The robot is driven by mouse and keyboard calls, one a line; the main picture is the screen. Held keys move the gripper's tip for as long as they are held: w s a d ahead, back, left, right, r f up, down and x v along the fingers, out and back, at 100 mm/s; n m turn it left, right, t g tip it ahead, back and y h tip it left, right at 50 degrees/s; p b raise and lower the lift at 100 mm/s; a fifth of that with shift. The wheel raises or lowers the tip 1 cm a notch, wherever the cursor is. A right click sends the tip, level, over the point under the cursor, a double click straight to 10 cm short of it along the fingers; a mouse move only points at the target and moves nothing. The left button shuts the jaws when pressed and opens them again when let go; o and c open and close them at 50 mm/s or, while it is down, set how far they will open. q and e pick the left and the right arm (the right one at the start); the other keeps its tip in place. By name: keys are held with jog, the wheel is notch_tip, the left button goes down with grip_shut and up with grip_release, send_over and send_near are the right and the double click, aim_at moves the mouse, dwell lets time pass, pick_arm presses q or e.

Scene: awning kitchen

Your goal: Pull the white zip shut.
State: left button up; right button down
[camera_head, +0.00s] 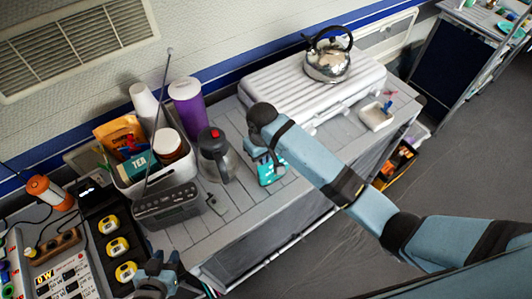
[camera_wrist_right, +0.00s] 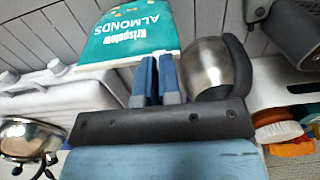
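The teal almonds pouch (camera_head: 268,172) stands on the grey slatted counter, partly hidden by my right gripper (camera_head: 259,158). In the right wrist view the pouch (camera_wrist_right: 130,35) has upside-down lettering and a white band (camera_wrist_right: 118,62) along its near edge. The white zip cannot be told apart from this band. My right gripper's two blue fingers (camera_wrist_right: 157,72) are close together, with their tips at the right end of the band; whether they grip anything is unclear. My left gripper (camera_head: 161,268) is low at the left of the head view, with its fingers apart and empty.
A steel jug (camera_head: 215,158) stands close left of the pouch. A dark radio (camera_head: 168,205) and a box with a tea packet (camera_head: 140,166) stand further left. A white case with a kettle (camera_head: 327,62) is behind right, near a small white tray (camera_head: 376,115).

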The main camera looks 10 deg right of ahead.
jog(key=c, duration=1.3)
grip_release()
jog(key=shift+o, duration=0.2)
notch_tip(320, 180, up, 14)
jog(key=shift+f, duration=0.15)
